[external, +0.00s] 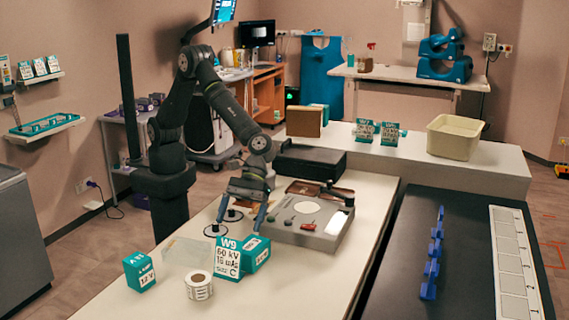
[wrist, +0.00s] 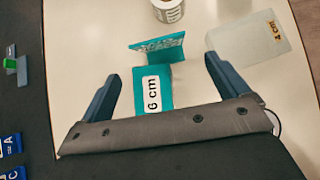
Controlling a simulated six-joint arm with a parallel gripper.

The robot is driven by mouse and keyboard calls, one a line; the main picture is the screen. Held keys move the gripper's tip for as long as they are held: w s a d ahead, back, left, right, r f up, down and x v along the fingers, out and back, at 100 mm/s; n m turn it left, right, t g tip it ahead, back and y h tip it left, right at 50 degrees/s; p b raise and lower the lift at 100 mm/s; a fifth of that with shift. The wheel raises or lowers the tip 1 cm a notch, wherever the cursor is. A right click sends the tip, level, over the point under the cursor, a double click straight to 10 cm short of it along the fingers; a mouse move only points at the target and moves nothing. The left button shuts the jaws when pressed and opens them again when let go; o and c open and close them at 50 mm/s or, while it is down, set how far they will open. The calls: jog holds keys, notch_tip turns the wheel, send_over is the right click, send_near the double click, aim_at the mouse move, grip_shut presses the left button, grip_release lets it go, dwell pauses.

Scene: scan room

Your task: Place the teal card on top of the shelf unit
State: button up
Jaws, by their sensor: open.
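A teal-and-white card (external: 227,259) marked W9 stands upright on the pale table in the external view. A teal block (external: 257,252) is right behind it. The wrist view shows the card's top edge (wrist: 158,44) and the block (wrist: 135,93) with its white "6 cm" label. My gripper (external: 241,222) is open and empty above and behind them. In the wrist view its fingers (wrist: 161,68) lie either side of the block, apart from it. A long low white unit (external: 468,172) stands at the back; I cannot tell if it is the shelf unit.
A smaller teal box (external: 139,272), a label roll (external: 198,286) and a clear plate (external: 187,252) lie near the card. Cards (external: 389,133) and a cream bin (external: 454,136) stand on the white unit.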

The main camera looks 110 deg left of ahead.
jog(key=shift+o, duration=0.5)
jog(key=shift+a+r, duration=0.4)
jog(key=shift+a, duration=0.05)
